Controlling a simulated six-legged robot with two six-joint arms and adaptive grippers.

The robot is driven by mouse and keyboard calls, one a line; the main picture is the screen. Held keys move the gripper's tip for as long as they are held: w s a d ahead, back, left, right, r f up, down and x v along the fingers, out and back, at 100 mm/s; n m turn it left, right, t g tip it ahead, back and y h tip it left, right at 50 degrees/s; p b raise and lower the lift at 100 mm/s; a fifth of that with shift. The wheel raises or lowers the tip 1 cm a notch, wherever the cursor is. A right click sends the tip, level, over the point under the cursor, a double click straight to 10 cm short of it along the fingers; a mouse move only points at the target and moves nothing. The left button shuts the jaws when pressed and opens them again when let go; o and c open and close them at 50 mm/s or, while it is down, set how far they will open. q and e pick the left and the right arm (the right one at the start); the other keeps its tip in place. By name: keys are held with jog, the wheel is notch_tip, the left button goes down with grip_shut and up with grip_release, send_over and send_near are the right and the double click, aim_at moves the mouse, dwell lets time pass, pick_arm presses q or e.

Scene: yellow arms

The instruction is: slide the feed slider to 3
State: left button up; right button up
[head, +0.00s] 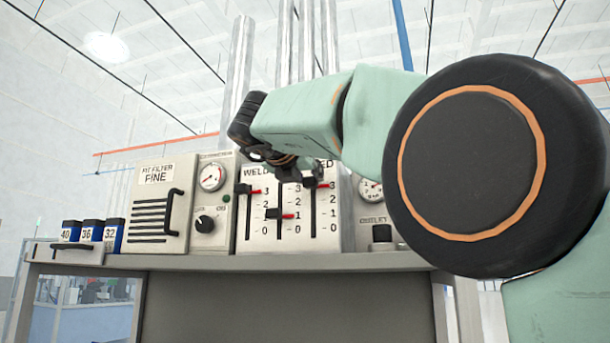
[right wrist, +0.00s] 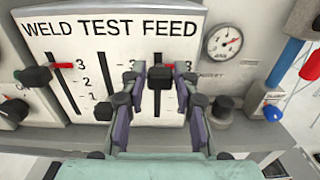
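The feed slider's black knob (right wrist: 160,76) is at the top of its slot under the FEED label in the right wrist view, level with the 3 and its red mark (right wrist: 169,65). My right gripper (right wrist: 161,70) is open, with one finger on each side of this knob. I cannot tell if either finger touches it. In the head view my right gripper (head: 296,172) is in front of the upper right of the slider panel (head: 262,240) and partly hides the FEED label. My left gripper is not in view.
The weld knob (head: 244,190) is at 3 and the test knob (head: 273,213) is near 1. A gauge (right wrist: 223,41) and a black outlet knob (head: 382,233) are right of the panel. A filter box (head: 157,220) and blue-black blocks (head: 92,232) stand left.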

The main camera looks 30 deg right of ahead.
jog(key=o, duration=0.4)
jog(key=shift+w+d, duration=0.1)
jog(key=shift+d, duration=0.05)
jog(key=shift+a, duration=0.2)
